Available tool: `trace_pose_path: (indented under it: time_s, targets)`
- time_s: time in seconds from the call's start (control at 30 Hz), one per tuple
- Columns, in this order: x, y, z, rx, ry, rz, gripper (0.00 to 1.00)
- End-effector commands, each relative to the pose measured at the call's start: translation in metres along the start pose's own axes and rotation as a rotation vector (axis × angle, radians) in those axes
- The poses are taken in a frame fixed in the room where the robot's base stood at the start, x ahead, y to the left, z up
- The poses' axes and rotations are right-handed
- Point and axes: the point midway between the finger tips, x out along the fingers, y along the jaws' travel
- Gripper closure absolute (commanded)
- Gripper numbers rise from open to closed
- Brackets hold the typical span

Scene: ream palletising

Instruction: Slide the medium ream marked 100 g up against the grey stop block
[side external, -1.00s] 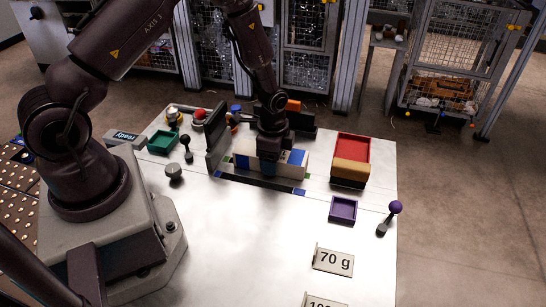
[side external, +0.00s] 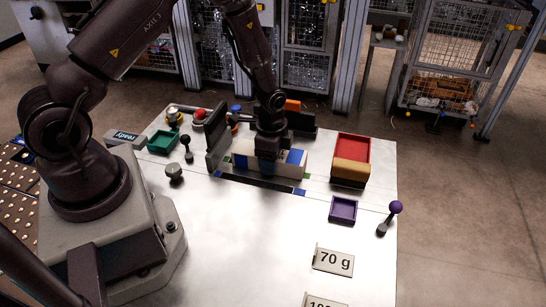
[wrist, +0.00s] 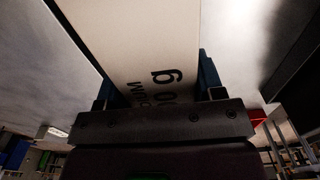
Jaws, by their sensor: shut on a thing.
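The ream (side external: 284,163), white with a blue band, stands on the metal table. In the wrist view the ream (wrist: 150,40) shows "MEDIUM", partly hidden, and a weight ending in "0 g". My gripper (side external: 267,165) is shut on it from above; its blue fingers (wrist: 158,78) lie on either side of it. The grey stop block (side external: 217,138), a dark upright plate, stands at the ream's left end. They look close, but I cannot tell whether they touch.
A dark strip (side external: 258,181) runs along the ream's near side. A red-and-tan stack (side external: 350,160), a purple tray (side external: 343,209) and a purple-knobbed lever (side external: 390,218) are to the right. A green tray (side external: 163,141) is at the left. The front table is mostly clear, with a "70 g" sign (side external: 333,260).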

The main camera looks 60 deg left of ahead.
Motion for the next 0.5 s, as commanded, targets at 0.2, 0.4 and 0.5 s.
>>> trace_pose_path:
  time_s: [0.2, 0.4, 0.5]
  targets:
    - [-0.001, -0.001, 0.006, 0.000, 0.001, -0.001, 0.80]
    - [-0.001, 0.000, 0.013, 0.000, 0.001, -0.001, 0.80]
    - [-0.001, -0.001, 0.015, 0.000, 0.000, -0.001, 0.34]
